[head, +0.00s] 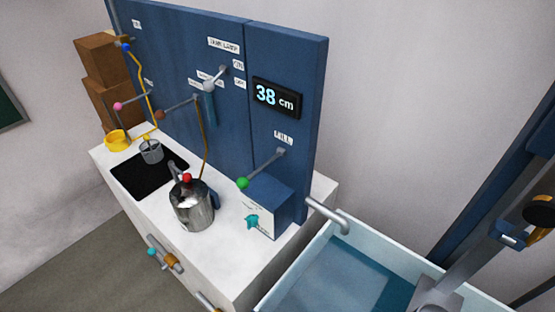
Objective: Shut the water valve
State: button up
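No part is legibly marked as the water valve. A lever with a green knob (242,183) comes out of the blue panel (285,170) under a label that seems to read FILL. Below it, a teal handle (252,221) sits on the front of a blue box (268,200). A grey pipe (328,214) reaches from beside the box over a pale tank (375,255) with blue water in it. I cannot tell whether water is flowing or how the valve is set. My gripper is not clearly seen; only arm parts show at the right edge.
A metal pot (191,205) with a red knob stands on the white counter (225,240). Levers with grey, pink and brown knobs stick out from the panel. A display (276,96) reads 38 cm. Brown boxes (100,60) are stacked at the left. Floor is clear at the lower left.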

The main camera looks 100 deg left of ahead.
aim_at(251, 220)
jog(key=u, duration=3.4)
